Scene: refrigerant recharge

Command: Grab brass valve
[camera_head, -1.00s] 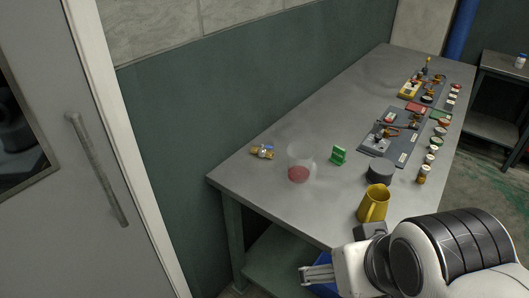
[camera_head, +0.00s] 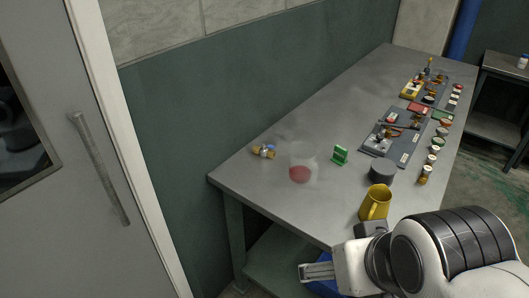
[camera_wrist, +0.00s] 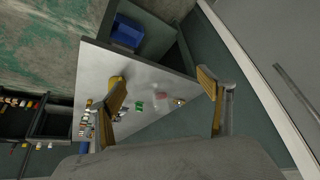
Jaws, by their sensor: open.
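The brass valve (camera_head: 264,151) is a small brass-coloured piece with a bluish part, lying near the far left corner of the grey table. In the wrist view a small brass-coloured item (camera_wrist: 180,101) near the table edge appears to be the same valve. My gripper (camera_head: 303,272) is low beside the table's near edge, well apart from the valve. In the wrist view my gripper (camera_wrist: 165,90) shows two yellowish fingers spread wide, with nothing held between them.
A clear cup with red contents (camera_head: 300,170) stands right of the valve. Trays with parts and several small jars line the far right. A blue bin (camera_wrist: 127,32) is below the table.

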